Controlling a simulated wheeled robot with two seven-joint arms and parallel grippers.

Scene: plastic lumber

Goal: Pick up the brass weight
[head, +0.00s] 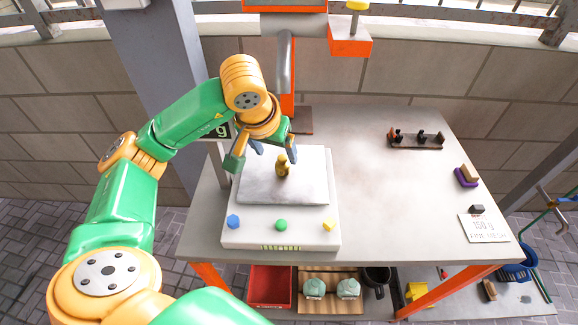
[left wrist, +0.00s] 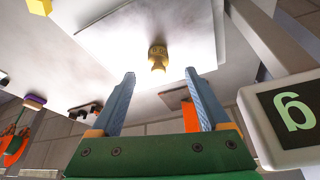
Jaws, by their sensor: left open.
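The brass weight (head: 283,165) stands upright on the metal plate of the white scale (head: 240,235). In the left wrist view the brass weight (left wrist: 158,57) shows ahead of the fingertips, roughly centred between them and apart from both. My left gripper (head: 266,158) is open and empty, just left of the weight above the scale plate. Its two blue-grey fingers show spread in the left wrist view (left wrist: 160,75). My right gripper is in neither view.
The scale's display (head: 221,131) stands on a post behind my left wrist. A dark wooden rack (head: 415,141), a purple-and-tan block (head: 466,176) and a "100 g" card (head: 484,228) lie on the right of the table. The table's middle right is clear.

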